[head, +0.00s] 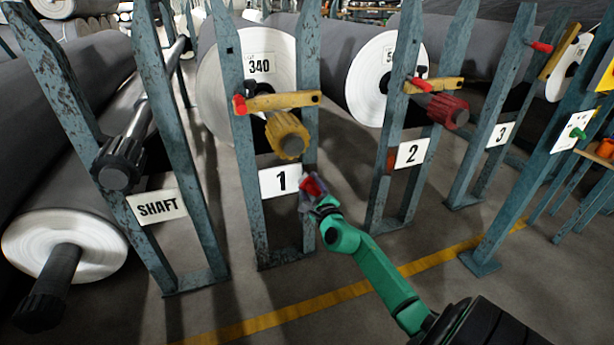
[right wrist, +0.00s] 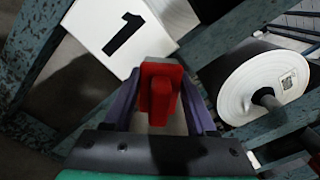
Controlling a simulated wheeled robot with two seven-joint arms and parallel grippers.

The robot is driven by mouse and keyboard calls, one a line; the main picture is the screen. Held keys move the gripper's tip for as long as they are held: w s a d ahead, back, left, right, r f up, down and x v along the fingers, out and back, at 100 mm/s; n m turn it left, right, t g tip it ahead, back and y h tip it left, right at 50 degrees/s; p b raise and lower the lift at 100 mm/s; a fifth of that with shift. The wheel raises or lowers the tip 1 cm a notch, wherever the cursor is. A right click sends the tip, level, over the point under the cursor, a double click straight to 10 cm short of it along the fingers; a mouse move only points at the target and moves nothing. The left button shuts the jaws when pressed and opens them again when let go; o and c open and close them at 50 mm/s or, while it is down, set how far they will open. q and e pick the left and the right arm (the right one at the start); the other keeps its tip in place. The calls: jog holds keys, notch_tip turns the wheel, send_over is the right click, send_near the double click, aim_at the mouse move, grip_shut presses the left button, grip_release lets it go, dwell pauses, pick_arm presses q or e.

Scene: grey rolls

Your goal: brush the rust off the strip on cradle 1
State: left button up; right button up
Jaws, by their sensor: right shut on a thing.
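Cradle 1 (head: 244,180) is a worn blue-grey steel frame with a white sign "1" (head: 281,181), which also shows in the right wrist view (right wrist: 122,34). My right gripper (head: 312,190) is at the right post of cradle 1, just right of the sign. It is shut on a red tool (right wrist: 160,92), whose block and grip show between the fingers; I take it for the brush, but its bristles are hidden. I cannot make out a rusty strip on cradle 1; the gripper and tool cover part of the right post. My left gripper is not in view.
Above the sign, a yellow bar (head: 275,102) with a red knob crosses cradle 1, and a yellow shaft end (head: 288,136) sticks out. Cradle 2 (head: 376,190) stands to the right, with a rust-brown patch beside its sign. The floor in front is clear around a yellow line (head: 300,308).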

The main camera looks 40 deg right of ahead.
aim_at(314, 193)
jog(key=shift+p+v, duration=0.4)
jog(key=shift+v, duration=0.65)
jog(key=shift+s, duration=0.2)
jog(key=p+v, duration=0.1)
jog(key=v, duration=0.1)
jog(key=shift+s+a, duration=0.15)
jog(key=shift+s, duration=0.35)
